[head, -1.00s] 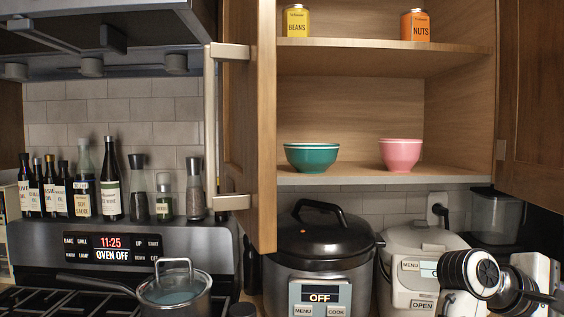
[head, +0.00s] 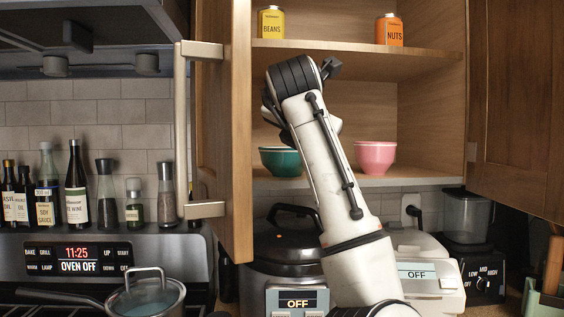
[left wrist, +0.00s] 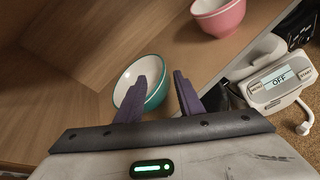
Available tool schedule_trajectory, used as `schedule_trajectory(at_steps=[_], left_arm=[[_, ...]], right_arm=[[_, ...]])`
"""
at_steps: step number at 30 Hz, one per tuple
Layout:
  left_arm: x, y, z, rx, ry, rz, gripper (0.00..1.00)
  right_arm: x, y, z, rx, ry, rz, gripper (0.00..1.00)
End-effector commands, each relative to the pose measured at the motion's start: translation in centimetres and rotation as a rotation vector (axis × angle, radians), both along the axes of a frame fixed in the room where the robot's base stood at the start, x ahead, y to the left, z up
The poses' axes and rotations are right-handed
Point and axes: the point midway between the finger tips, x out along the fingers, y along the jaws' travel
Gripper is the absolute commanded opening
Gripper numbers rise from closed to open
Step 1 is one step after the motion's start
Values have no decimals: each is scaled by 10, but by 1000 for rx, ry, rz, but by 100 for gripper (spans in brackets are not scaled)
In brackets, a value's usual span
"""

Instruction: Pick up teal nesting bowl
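The teal nesting bowl (head: 281,161) stands upright on the cabinet's lower shelf, partly hidden by my left arm in the head view. It also shows in the left wrist view (left wrist: 140,84), white inside and empty. My left gripper (left wrist: 162,88) is open and empty. Its purple fingers point toward the bowl; one finger overlaps the bowl in the picture and the other is to its right. I cannot tell whether they touch it. In the head view the fingers are hidden behind the arm. My right gripper is not in view.
A pink bowl (head: 375,157) stands to the right on the same shelf (head: 400,181). The open cabinet door (head: 225,130) bounds the left side. Beans (head: 271,22) and nuts (head: 389,30) tins stand on the upper shelf. Cookers (head: 280,255) stand below.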

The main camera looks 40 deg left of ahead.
Motion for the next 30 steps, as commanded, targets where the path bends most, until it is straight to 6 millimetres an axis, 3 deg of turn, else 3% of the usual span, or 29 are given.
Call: schedule_trajectory(at_steps=[16, 25, 30], left_arm=[[48, 36, -21, 2, 2, 0, 34], [52, 38, -24, 2, -1, -2, 34], [52, 38, -24, 2, -1, -2, 5]], right_arm=[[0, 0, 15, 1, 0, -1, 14], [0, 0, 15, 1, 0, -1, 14], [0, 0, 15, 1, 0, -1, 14]])
